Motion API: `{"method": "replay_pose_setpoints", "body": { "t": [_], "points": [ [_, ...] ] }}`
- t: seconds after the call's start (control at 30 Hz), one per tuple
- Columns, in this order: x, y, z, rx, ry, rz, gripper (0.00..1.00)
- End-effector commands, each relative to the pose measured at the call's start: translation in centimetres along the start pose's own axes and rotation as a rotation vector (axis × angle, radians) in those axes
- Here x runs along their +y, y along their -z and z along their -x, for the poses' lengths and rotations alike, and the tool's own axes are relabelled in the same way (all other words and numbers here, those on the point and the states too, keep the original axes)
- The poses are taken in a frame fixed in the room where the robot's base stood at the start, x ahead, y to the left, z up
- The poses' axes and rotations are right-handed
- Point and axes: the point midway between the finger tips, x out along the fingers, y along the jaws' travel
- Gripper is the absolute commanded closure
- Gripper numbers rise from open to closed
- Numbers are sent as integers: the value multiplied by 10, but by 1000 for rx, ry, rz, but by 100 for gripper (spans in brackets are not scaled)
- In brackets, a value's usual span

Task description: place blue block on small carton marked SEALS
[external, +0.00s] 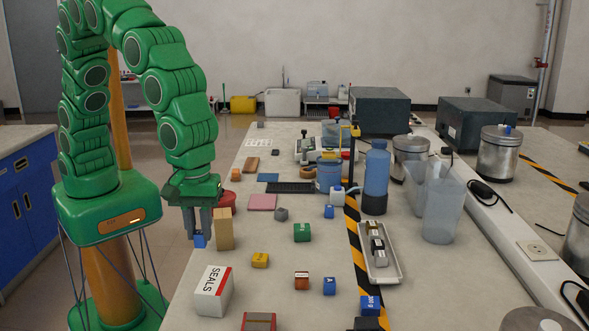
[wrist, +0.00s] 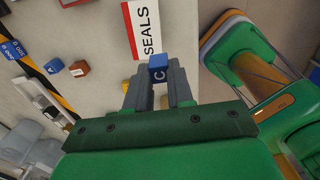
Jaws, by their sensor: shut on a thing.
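My gripper (external: 199,236) is shut on a blue block (external: 200,242) near the table's left edge. In the wrist view the block (wrist: 158,67) is pinched between the fingertips (wrist: 157,78) and shows a white letter C. The small white carton marked SEALS (external: 211,293), with a red stripe, stands at the near left of the table. It also shows in the wrist view (wrist: 137,30), just beyond the block. The block is apart from the carton, farther back in the external view. Its height above the table is hard to tell.
A tan wooden block (external: 224,230) stands upright right beside my gripper. A yellow block (external: 260,260), an orange-brown block (external: 301,281) and another blue block (external: 329,286) lie right of the carton. A red-and-grey box (external: 259,322) is at the front edge. A tray (external: 382,262) stands farther right.

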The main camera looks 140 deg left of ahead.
Motion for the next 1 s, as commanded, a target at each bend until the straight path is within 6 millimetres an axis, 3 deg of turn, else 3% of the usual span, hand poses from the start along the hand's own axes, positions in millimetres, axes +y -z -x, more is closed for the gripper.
{"method": "replay_pose_setpoints", "body": {
  "t": [0.33, 0.57, 0.83, 1.0],
  "points": [
    [18, -15, -28, 0, 1, -1, 100],
    [22, -18, -33, -1, 0, -1, 100],
    [22, -20, -65, 1, 3, 0, 100],
    [23, -20, -68, 1, 1, 0, 100]
  ]
}}
